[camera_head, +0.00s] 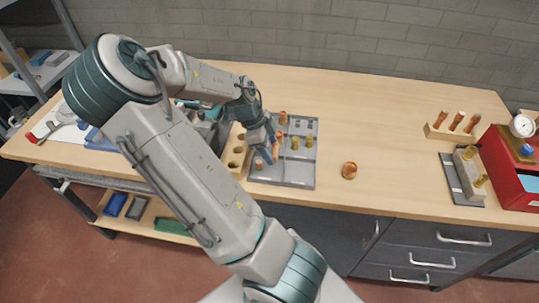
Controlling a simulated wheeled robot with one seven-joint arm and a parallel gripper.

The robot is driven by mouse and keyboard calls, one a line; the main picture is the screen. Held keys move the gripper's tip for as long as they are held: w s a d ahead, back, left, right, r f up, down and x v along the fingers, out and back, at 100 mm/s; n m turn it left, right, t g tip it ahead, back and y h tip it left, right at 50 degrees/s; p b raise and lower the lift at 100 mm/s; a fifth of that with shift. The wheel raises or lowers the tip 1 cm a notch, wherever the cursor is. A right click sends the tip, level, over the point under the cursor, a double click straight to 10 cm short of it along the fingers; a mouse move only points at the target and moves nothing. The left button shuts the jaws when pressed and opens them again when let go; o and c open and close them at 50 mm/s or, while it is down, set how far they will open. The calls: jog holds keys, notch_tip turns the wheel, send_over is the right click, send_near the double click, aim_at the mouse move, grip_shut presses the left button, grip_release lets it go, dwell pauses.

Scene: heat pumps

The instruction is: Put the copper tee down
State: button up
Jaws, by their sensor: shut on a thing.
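My gripper (268,154) is over the left part of a grey compartment tray (303,173) on the wooden bench. I cannot tell whether the tee touches the tray. Brass fittings (295,142) stand in the tray's right part.
A wooden block with holes (237,157) stands left of the tray. A copper fitting (349,170) stands alone on the bench to the right. Further right are a wooden rack (438,131), a grey plate with brass valves (457,185) and a red case (510,170).

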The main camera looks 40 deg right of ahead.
jog(key=shift+f, duration=2.05)
jog(key=shift+f, duration=0.1)
jog(key=o, duration=1)
jog(key=shift+o, duration=0.2)
